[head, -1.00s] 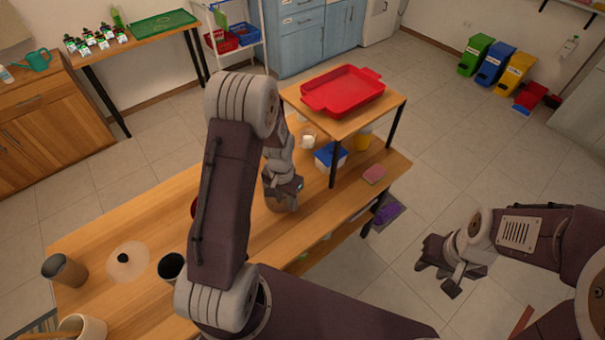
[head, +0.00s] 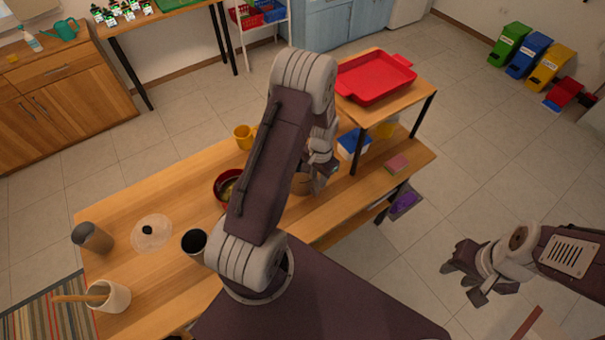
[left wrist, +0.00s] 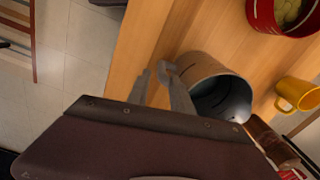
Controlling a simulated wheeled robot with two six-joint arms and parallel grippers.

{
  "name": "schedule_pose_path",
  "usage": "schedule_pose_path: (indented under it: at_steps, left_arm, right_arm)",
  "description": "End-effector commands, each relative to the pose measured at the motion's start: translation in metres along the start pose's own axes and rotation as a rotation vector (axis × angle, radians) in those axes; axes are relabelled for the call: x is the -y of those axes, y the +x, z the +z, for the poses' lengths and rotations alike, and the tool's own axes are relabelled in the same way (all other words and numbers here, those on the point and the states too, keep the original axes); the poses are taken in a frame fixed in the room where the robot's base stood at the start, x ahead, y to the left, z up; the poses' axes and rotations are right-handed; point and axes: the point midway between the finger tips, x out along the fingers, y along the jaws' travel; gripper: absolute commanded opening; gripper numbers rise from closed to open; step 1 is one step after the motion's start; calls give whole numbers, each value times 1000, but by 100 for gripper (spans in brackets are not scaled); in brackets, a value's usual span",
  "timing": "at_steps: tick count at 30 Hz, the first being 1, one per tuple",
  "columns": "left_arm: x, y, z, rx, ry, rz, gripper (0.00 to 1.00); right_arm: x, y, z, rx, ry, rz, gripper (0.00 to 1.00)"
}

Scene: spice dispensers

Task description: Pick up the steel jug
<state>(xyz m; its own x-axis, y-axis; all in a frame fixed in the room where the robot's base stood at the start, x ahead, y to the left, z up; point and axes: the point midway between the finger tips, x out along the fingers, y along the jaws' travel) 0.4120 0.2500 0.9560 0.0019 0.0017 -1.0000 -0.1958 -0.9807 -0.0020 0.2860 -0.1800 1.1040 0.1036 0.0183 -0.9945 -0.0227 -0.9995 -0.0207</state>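The steel jug (left wrist: 207,78) shows in the left wrist view as a shiny grey cylinder with its dark open mouth toward the lower right. In the head view the jug (head: 302,184) stands on the wooden table, partly hidden by my left arm. My left gripper (left wrist: 158,90) is at the jug's side, with its two fingers apart; whether the jug's handle lies between them is unclear. In the head view my left gripper (head: 326,176) is just right of the jug. My right gripper (head: 478,278) hangs over the floor, fingers apart and empty.
A red pot (head: 223,178) and a yellow mug (head: 244,136) stand left of the jug. A dark cup (head: 194,241) and a glass lid (head: 152,233) are further left. A raised shelf with a red tray (head: 375,78) stands close at the right.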

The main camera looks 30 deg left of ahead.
Motion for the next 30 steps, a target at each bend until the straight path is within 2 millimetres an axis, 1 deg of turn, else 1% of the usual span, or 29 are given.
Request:
schedule_pose_path:
  at_steps: [3,6,10,13,17,18,21,24,29,30]
  left_arm:
    - [-1,18,2,7,0,3,27]
    - [0,30,1,4,0,2,27]
    - [0,35,0,2,0,1,27]
    - [0,42,0,5,0,2,27]
    - [2,62,-3,5,0,2,27]
    - [2,70,-3,5,0,2,27]
    - [2,83,-4,3,0,1,27]
    - [2,87,-4,2,0,1,27]
    - [2,87,-4,1,0,1,27]
    - [2,87,-4,1,0,1,16]
  right_arm:
    - [0,-8,-1,0,0,0,36]
    - [0,-11,-1,0,0,0,36]
    - [0,-11,-1,0,0,0,36]
    - [0,-16,-2,0,0,0,36]
    - [0,-27,-3,0,0,0,36]
    - [0,-28,-3,0,0,0,36]
    - [1,-29,-3,0,0,0,36]
    - [1,-28,-3,0,0,0,36]
    - [1,-28,-3,0,0,0,36]
    - [1,-28,-3,0,0,0,36]
